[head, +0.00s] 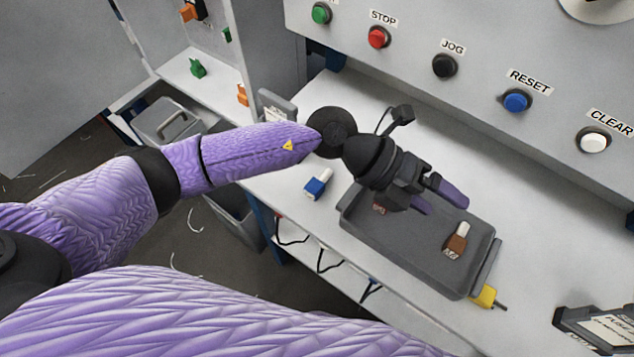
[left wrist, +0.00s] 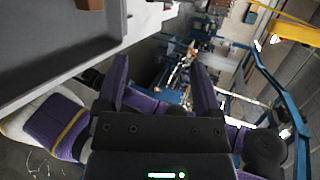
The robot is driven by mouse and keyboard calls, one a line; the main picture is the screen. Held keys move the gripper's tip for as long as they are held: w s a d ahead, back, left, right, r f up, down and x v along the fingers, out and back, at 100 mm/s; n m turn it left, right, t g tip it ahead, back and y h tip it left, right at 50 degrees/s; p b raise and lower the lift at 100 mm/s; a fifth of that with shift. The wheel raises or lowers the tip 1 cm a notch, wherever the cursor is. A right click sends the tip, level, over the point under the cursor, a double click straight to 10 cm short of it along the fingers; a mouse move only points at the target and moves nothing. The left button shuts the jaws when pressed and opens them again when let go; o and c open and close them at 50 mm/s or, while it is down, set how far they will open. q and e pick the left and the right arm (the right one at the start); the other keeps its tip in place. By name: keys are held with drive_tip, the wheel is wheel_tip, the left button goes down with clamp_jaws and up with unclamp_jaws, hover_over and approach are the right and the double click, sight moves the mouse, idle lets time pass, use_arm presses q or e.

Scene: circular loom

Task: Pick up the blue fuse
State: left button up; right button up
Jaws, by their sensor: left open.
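The blue fuse (head: 318,184) has a blue body and a white end. It lies on the white bench just left of the grey tray. My left gripper (head: 437,199) is open and empty above the tray, to the right of the blue fuse and pointing away from it. In the left wrist view my left gripper (left wrist: 163,88) shows two purple fingers spread apart with nothing between them. The blue fuse does not show in that view. My right gripper is not in view.
The grey tray (head: 395,248) holds a brown fuse (head: 455,240) and another partly hidden one. A yellow-handled tool (head: 486,295) lies beside the tray. The panel with buttons, including a red one (head: 379,37), rises behind the bench. Green (head: 197,68) and orange (head: 242,94) pieces sit at left.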

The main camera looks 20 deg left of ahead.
use_arm(q)
drive_tip(key=w+a+f+m+y, duration=0.25)
drive_tip(key=a+f+y, duration=0.25)
drive_tip(key=a+y, duration=0.25)
drive_tip(key=n+t+y, duration=0.1)
drive_tip(key=y, duration=0.4)
hover_over(316, 183)
drive_tip(key=shift+d+f, duration=0.35)
drive_tip(key=shift+f, duration=0.05)
drive_tip(key=shift+y, duration=0.25)
drive_tip(key=f, duration=0.3)
drive_tip(key=f+b, duration=0.1)
drive_tip(key=f, duration=0.2)
drive_tip(key=f+b, duration=0.1)
drive_tip(key=f, duration=0.3)
drive_tip(key=shift+a, duration=0.35)
drive_tip(key=shift+r, duration=0.15)
clamp_jaws()
